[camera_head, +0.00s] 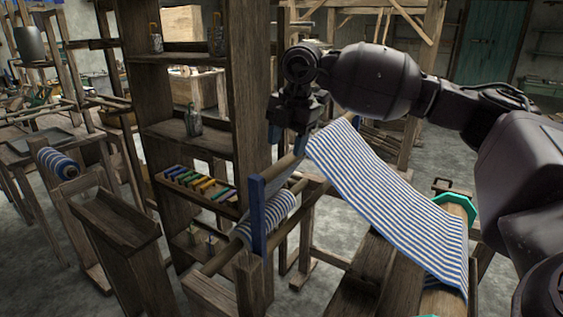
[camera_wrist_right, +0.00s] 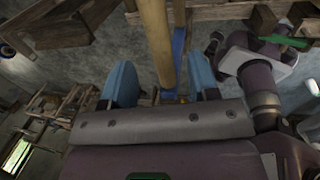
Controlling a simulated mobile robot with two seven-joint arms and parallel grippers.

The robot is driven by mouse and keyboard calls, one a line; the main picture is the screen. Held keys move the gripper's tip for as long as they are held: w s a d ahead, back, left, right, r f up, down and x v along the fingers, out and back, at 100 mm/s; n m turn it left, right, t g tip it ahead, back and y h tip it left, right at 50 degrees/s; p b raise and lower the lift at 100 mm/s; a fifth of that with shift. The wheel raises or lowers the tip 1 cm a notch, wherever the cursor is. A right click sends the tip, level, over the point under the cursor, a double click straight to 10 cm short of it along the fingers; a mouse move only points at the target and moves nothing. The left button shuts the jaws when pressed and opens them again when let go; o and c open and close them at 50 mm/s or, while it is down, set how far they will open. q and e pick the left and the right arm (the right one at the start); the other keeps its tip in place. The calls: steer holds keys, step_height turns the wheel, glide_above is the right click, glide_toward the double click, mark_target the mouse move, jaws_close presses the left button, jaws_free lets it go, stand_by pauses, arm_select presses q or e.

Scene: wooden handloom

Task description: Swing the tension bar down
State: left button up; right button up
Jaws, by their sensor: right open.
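The tension bar is a wooden rod (camera_head: 284,168) carried by an upright blue arm (camera_head: 258,218) at its near end, raised on the loom in the head view. My right gripper (camera_head: 287,138) points down at the far part of the rod, its blue fingers apart. In the right wrist view, the rod (camera_wrist_right: 155,35) runs between the fingers of my open right gripper (camera_wrist_right: 160,64), with clear gaps on both sides. A blue arm (camera_wrist_right: 179,42) shows beside the rod there. My left gripper is not in view.
Blue-and-white striped cloth (camera_head: 385,192) slopes down to a wooden beam with a teal rim (camera_head: 455,199) at right. A striped roll (camera_head: 268,215) lies below the bar. A tall shelf (camera_head: 249,80) with colored spools stands close at left.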

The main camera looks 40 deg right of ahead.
mark_target(283, 160)
steer(key=shift+w+a+f, duration=0.1)
steer(key=shift+w+f, duration=0.05)
steer(key=shift+f, duration=0.7)
steer(key=shift+w+a+f, duration=0.1)
steer(key=shift+w+f, duration=0.1)
steer(key=shift+f, duration=0.7)
steer(key=shift+w+f, duration=0.15)
steer(key=shift+f, duration=0.7)
jaws_close()
